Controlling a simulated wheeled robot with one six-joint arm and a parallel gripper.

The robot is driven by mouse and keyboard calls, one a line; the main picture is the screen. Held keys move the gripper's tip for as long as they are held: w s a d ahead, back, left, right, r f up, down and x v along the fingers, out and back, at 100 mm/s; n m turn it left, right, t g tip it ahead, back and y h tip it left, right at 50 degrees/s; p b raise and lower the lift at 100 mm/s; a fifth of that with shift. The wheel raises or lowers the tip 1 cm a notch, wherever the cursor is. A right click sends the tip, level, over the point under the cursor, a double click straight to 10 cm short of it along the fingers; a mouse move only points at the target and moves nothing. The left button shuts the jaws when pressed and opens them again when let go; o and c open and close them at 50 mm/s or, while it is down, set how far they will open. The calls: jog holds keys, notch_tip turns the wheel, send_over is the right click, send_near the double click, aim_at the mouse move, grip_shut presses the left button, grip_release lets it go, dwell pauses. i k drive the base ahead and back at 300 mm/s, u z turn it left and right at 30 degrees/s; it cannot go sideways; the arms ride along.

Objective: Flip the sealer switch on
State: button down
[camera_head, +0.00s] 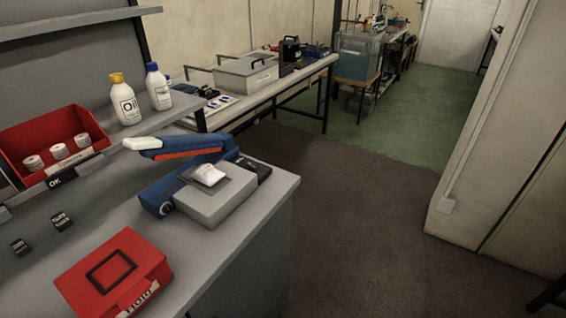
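The sealer (180,187) is a blue device on the grey bench, right of the middle of the bench top. Its blue upper arm (190,147) is raised, with a white handle end (144,143) and a red-orange strip along its lower side. A small round dark part with a light rim (166,208) is on its near end face; I cannot tell whether this is the switch or how it is set. A grey block (215,203) stands against the sealer's front, with a clear bag holding something white (208,174) on top. My gripper is not in view.
A red box (115,275) lies at the bench's near side, with two small black items (62,221) behind it. A red bin (50,138) with white-topped jars and two bottles (126,103) stand at the back. The dark floor (365,225) right of the bench is clear.

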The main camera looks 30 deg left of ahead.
aim_at(250, 164)
jog(key=i, duration=0.85)
jog(key=u, duration=2.6)
jog(key=i, duration=0.35)
jog(key=z, duration=0.9)
